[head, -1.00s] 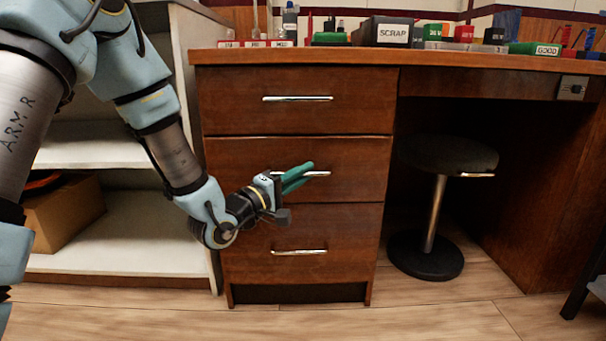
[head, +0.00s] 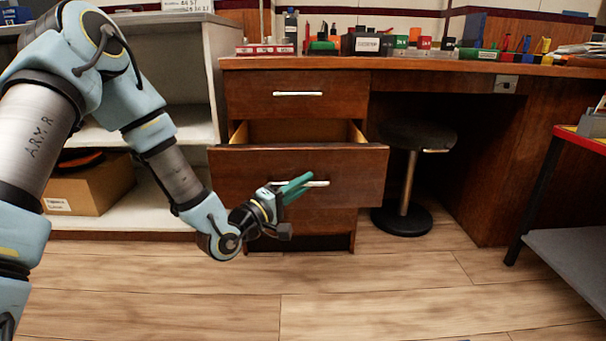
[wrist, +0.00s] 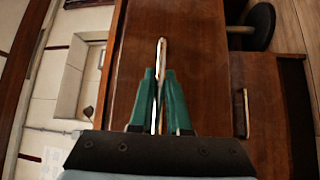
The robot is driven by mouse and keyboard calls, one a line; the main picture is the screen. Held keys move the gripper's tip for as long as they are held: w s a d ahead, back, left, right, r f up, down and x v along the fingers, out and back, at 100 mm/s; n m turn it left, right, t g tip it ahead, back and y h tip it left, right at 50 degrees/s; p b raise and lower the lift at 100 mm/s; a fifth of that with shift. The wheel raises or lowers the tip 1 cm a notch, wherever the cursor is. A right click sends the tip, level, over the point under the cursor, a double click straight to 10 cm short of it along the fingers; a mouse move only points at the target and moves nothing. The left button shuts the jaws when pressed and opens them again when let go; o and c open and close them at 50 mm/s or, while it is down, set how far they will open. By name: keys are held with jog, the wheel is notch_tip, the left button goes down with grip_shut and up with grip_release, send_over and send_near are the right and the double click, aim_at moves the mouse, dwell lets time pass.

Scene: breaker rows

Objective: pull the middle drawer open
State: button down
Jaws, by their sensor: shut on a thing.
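The middle drawer (head: 235,170) of the brown wooden desk stands pulled well out, with its open inside showing behind the front panel. Its silver bar handle (head: 318,184) runs across the front. My gripper (head: 297,187), with green fingers, is shut on this handle. In the wrist view the two green fingers (wrist: 159,95) close on either side of the handle bar (wrist: 161,55). The part of the handle between the fingers is hidden in the head view.
The shut top drawer (head: 340,95) is above. A black round stool (head: 415,135) stands under the desk to the right. A white shelf with a cardboard box (head: 90,187) is at the left. A red-edged cart (head: 575,240) stands at the right. The wooden floor in front is clear.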

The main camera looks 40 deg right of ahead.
jog(key=shift+s+a, duration=0.85)
jog(key=shift+s, duration=0.15)
jog(key=c, duration=0.9)
grip_release()
jog(key=a+p, duration=0.1)
jog(key=a, duration=0.2)
jog(key=a+f+p, duration=0.1)
jog(key=a, duration=0.3)
jog(key=s+a+p, duration=0.1)
jog(key=a, duration=0.2)
jog(key=shift+a+f, duration=0.25)
jog(key=shift+a, duration=0.05)
